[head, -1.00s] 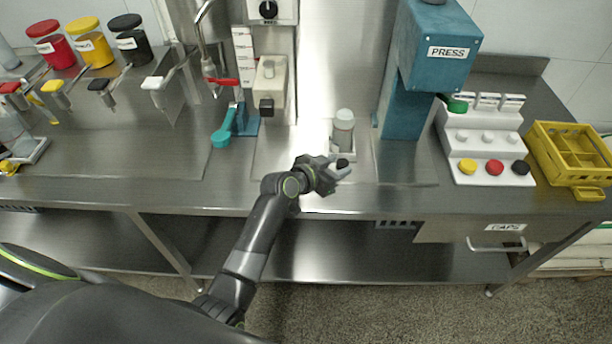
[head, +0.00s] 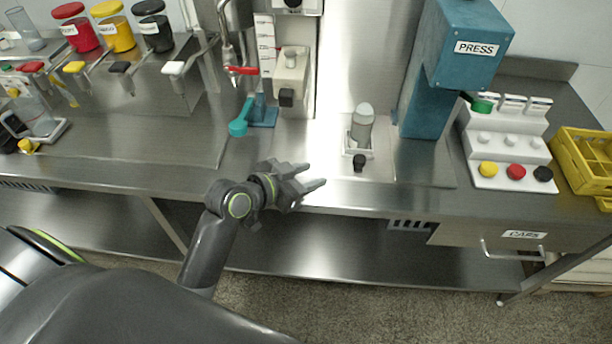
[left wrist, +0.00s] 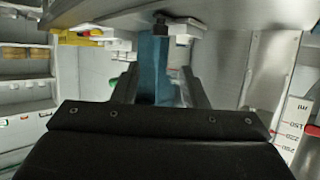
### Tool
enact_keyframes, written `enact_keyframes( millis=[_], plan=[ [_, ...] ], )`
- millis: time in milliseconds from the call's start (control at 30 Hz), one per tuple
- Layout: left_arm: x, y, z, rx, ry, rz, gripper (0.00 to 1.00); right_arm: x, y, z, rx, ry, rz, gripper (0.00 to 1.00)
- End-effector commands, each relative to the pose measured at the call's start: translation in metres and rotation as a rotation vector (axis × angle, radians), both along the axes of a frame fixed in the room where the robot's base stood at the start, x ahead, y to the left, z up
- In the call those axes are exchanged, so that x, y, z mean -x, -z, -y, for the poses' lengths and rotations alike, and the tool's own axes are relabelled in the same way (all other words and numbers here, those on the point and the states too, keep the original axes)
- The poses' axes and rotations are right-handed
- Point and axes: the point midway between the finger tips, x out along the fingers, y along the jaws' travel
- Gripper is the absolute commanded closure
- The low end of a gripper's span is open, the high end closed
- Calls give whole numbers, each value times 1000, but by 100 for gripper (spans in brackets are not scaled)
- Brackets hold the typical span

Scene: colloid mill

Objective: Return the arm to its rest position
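My left gripper (head: 316,174) is over the front edge of the steel counter (head: 165,140) in the head view. Its two fingers are apart with nothing between them. It is left of the grey-capped bottle (head: 362,125), which stands in a small holder with a black knob (head: 359,161) at its front; the gripper is apart from both. In the left wrist view the two dark fingers (left wrist: 160,88) are spread, with the blue press seen beyond the gap. My right gripper is not in view.
A blue press (head: 465,55) stands right of the bottle. A white stepped rack (head: 510,155) with coloured caps and a yellow crate (head: 585,165) are further right. The front of the counter is mostly clear.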

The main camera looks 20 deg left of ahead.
Motion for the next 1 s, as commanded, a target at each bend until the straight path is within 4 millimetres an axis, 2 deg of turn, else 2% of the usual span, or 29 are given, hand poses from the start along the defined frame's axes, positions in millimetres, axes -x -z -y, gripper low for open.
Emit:
enact_keyframes(
  millis=[667, 767, 867, 1000],
  plan=[
    [6, 0, -3, -4, -4, -9, 61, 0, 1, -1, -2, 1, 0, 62],
    [23, 16, -12, -31, -31, -77, 61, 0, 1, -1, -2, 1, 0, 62],
    [60, 45, -31, -85, -100, -218, 61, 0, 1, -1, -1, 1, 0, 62],
    [125, 79, -66, -171, -246, -444, 61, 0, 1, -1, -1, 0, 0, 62]
  ],
)
